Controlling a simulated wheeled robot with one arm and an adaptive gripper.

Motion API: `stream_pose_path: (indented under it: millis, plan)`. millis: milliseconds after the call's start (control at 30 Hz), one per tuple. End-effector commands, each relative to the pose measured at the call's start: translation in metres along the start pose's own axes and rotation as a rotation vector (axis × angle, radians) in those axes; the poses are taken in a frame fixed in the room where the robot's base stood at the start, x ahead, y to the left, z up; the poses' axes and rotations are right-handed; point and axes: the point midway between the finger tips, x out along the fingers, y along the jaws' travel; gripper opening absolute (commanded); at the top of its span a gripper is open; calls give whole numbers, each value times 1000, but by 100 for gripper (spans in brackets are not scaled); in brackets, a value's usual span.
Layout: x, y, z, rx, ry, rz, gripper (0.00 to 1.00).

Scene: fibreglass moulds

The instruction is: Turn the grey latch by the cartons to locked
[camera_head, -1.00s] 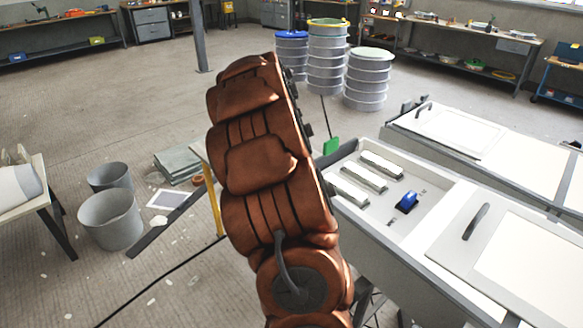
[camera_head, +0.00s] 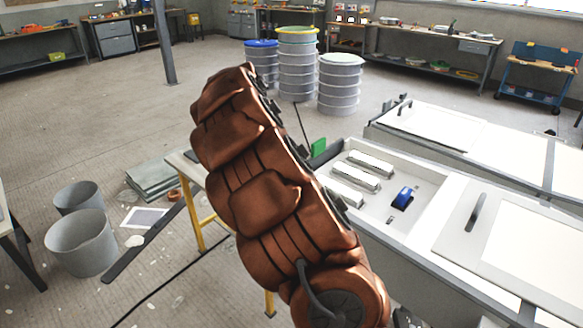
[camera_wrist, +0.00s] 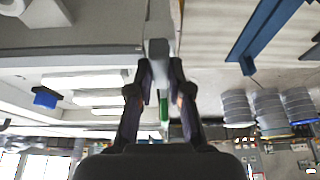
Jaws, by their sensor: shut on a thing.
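In the wrist view, my gripper (camera_wrist: 159,72) has its two dark fingers closed around a small grey piece, which looks like the grey latch (camera_wrist: 158,47). Its upper end shows beyond the fingertips; I cannot tell which way it is turned. In the head view my brown arm hides the gripper and the latch. Several long white blocks, perhaps the cartons (camera_head: 371,163), lie in an open white compartment to the right of my arm. They also show left of the fingers in the wrist view (camera_wrist: 85,80).
A blue tool (camera_head: 403,198) lies beside the white blocks. A green item (camera_head: 319,148) is near the compartment's left corner. White lidded moulds (camera_head: 440,125) stand to the right. Stacked drums (camera_head: 298,65) stand behind, and grey buckets (camera_head: 81,242) on the floor at left.

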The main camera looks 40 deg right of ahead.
Motion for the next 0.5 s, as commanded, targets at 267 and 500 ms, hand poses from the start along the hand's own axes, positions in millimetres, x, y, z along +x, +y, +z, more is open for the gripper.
stream_pose_path:
  millis: [267, 500]
  plan:
    - [0, -1, 2, 2, -1, 2, 0]
    - [0, 0, 1, 4, -2, 2, 30]
